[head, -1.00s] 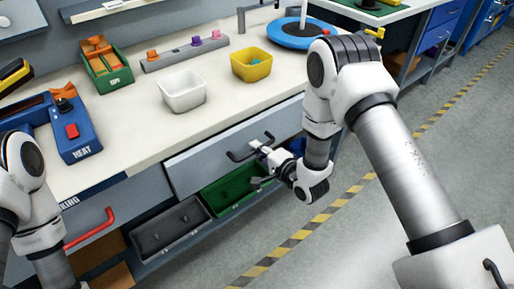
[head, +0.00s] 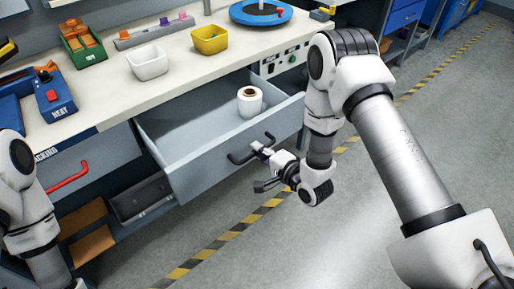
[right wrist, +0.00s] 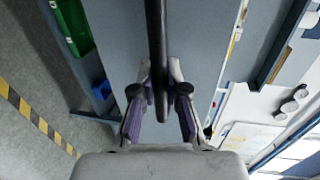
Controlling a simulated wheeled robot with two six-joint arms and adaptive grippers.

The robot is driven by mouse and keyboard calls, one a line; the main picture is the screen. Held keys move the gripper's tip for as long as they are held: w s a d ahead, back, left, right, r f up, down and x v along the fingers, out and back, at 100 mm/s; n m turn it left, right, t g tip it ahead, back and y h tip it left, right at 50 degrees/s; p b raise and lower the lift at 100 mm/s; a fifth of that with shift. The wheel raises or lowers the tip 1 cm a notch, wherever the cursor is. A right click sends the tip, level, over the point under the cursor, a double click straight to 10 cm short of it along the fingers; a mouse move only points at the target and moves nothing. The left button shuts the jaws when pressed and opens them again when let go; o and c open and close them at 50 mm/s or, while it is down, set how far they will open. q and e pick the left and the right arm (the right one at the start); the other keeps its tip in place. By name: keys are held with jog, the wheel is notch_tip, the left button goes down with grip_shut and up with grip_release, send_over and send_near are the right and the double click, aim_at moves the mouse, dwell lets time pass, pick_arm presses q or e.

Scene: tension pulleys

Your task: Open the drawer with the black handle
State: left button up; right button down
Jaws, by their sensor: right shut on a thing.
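The grey drawer (head: 205,178) stands pulled well out from under the white bench, and its inside shows from above. Its black handle (head: 242,157) is on the front panel. My right gripper (head: 262,151) is shut on the right part of this handle. In the right wrist view the black handle (right wrist: 156,50) runs between the two fingers of my right gripper (right wrist: 160,88), with the grey drawer front (right wrist: 195,60) behind it. A white roll (head: 250,101) stands inside the drawer near its right end. My left arm is at the left edge; its gripper is out of view.
A drawer with a red handle (head: 68,178) is shut at the left. A dark bin (head: 140,198) sits below the open drawer. A white bin (head: 147,63) and a yellow bin (head: 210,40) stand on the bench. The floor in front is clear.

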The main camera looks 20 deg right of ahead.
jog(key=shift+s+d, duration=0.2)
jog(key=shift+s, duration=0.25)
jog(key=c, duration=1.2)
grip_release()
jog(key=v, duration=1.2)
